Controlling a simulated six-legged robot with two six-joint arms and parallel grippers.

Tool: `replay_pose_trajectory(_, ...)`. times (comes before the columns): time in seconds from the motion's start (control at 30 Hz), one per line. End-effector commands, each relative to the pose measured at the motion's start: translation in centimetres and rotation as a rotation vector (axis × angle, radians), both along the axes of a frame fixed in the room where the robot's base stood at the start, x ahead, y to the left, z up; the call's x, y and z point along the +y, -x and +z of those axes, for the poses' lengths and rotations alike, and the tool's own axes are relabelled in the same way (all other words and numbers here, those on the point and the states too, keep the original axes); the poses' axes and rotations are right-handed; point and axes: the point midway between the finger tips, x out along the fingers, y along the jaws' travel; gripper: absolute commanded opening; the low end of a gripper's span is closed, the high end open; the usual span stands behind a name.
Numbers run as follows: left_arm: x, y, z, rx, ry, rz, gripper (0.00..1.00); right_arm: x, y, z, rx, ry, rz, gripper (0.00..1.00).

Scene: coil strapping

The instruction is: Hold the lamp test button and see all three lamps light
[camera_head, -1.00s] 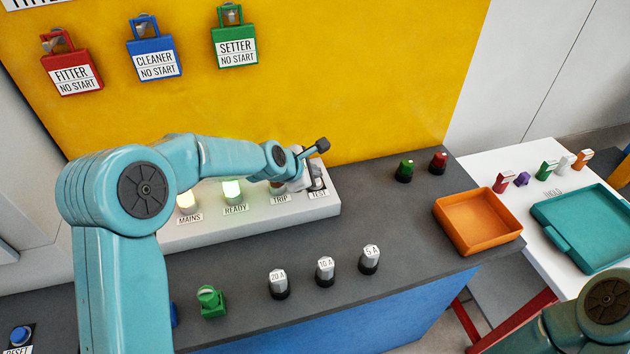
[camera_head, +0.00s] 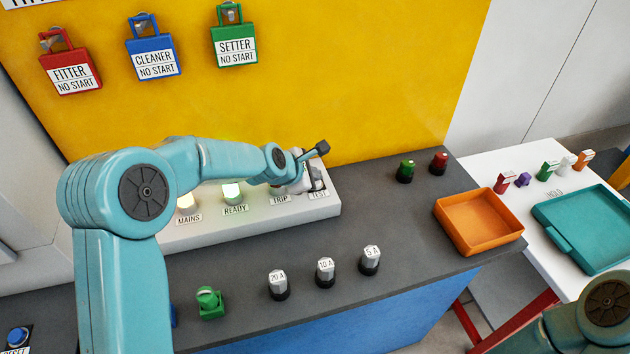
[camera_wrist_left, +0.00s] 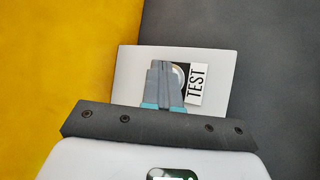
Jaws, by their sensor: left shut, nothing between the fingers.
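A pale lamp panel (camera_head: 225,231) stands on the grey bench, labelled MAINS, READY, TRIP and TEST. The MAINS lamp (camera_head: 186,203) glows pale yellow and the READY lamp (camera_head: 231,193) glows pale green. The TRIP lamp is mostly hidden by my left wrist, so I cannot tell whether it is lit. My left gripper (camera_head: 316,184) is shut and empty at the TEST end. In the left wrist view its fingers (camera_wrist_left: 165,82) cover part of the round test button (camera_wrist_left: 180,76), beside the TEST label (camera_wrist_left: 195,84). I cannot tell how far the button is pressed. My right gripper is out of view.
Three padlocks (camera_head: 153,59) hang on the yellow board. Fuses (camera_head: 326,272) and a green knob (camera_head: 210,303) are in front of the panel. A green and a red button (camera_head: 438,163), then an orange tray (camera_head: 477,244), are to its right. A teal tray (camera_head: 565,235) lies on the white table.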

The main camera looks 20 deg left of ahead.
Motion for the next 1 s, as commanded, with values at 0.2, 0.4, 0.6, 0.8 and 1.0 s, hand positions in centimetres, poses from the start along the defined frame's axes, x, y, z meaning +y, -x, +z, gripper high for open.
replay_pose_trajectory(0.2,-0.01,0.05,-0.45,0.003,0.000,-0.001,0.00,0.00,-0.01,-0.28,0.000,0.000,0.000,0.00)
replay_pose_trajectory(0.4,-0.02,0.07,-0.53,0.003,0.000,-0.001,0.00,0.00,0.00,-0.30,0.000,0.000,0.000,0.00)
replay_pose_trajectory(0.6,-0.02,0.09,-0.57,0.005,0.000,0.000,0.00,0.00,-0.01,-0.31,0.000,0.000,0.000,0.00)
replay_pose_trajectory(0.8,-0.02,0.09,-0.58,0.005,0.000,-0.001,0.00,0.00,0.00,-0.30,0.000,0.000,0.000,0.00)
replay_pose_trajectory(1.0,-0.02,0.10,0.10,0.005,0.000,-0.001,0.00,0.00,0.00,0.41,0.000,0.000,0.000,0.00)
